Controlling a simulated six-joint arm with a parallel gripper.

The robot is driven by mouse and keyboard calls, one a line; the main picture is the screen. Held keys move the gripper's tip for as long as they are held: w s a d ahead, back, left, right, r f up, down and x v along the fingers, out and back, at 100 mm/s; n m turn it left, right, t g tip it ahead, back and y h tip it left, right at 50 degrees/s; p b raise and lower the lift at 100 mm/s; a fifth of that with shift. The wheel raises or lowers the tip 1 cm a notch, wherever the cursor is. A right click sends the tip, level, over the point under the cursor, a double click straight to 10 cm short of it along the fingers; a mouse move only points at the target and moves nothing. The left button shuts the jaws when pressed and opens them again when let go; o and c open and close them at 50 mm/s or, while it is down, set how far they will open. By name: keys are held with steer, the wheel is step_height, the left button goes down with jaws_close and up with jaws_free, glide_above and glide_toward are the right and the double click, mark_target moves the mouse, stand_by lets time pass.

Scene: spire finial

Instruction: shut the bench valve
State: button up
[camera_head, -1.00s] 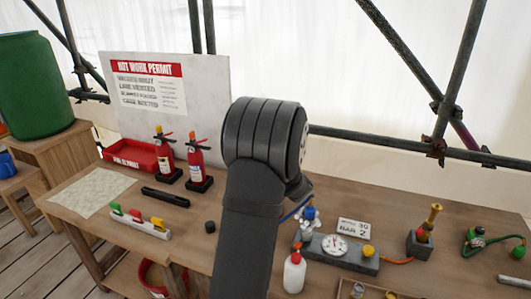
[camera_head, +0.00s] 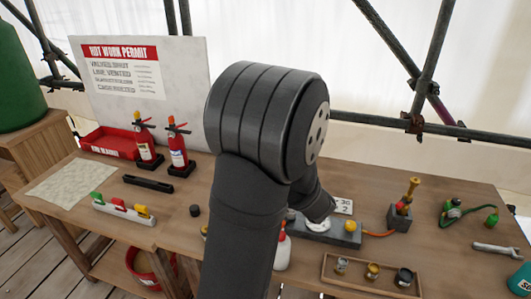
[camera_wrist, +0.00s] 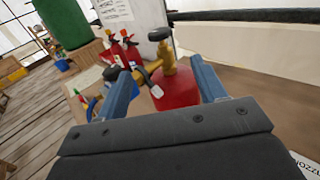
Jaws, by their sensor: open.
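My gripper (camera_wrist: 163,95) shows in the wrist view with its two blue-grey fingers spread open. In that view a red cylinder (camera_wrist: 178,92) with a brass valve (camera_wrist: 168,62) stands beyond and between the fingers. Dark round knobs show on top of the brass (camera_wrist: 160,33) and at its left end (camera_wrist: 112,72). I cannot tell whether the fingers touch anything. In the head view my arm hides the gripper and the red cylinder cannot be made out. A grey block with a yellow knob (camera_head: 350,227) and a white dial (camera_head: 318,224) sits beside my arm, partly hidden.
Two fire extinguishers (camera_head: 177,148) and a red tray (camera_head: 108,142) stand at the back left. A wooden tray (camera_head: 335,275) with small pots lies at the front. A brass torch piece (camera_head: 410,190), a hose (camera_head: 452,209) and a wrench (camera_head: 497,250) lie at right.

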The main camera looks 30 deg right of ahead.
steer(key=shift+s, duration=0.2)
steer(key=w+d+n+g+y, duration=0.2)
steer(key=d+n+y, duration=0.4)
steer(key=d+y, duration=0.25)
steer(key=x, duration=1.7)
steer(key=shift+w+a+f, duration=0.1)
steer(key=shift+a, duration=0.5)
steer(key=c, duration=1)
